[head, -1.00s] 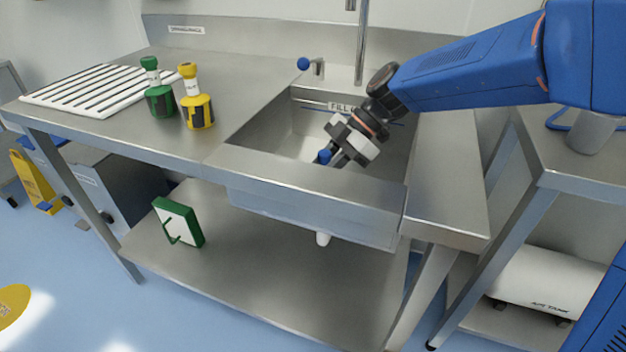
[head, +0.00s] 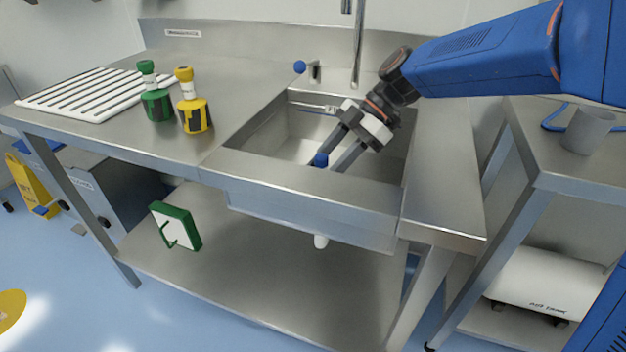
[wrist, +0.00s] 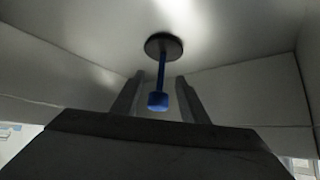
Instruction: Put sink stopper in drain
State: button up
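The sink stopper has a dark round disc (wrist: 164,46) and a thin blue stem with a blue knob (wrist: 158,101) on top. In the wrist view the disc lies against the sink floor and covers whatever is beneath it, so I cannot tell whether it is seated in the drain. My gripper (wrist: 158,92) is open, one finger on each side of the knob with gaps showing. In the head view my gripper (head: 334,164) reaches down into the sink (head: 285,135), and the blue knob (head: 320,160) shows by the left fingertip; the disc is hidden behind the front rim.
The sink's walls and front rim (head: 310,182) surround my gripper closely. The faucet (head: 358,45) and a blue-knobbed lever (head: 300,67) stand behind. A green bottle (head: 156,105), a yellow bottle (head: 194,115) and a white rack (head: 85,93) stand on the counter to the left.

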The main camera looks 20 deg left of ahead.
jog(key=v, duration=0.7)
jog(key=shift+d+r, duration=0.1)
jog(key=shift+d, duration=0.05)
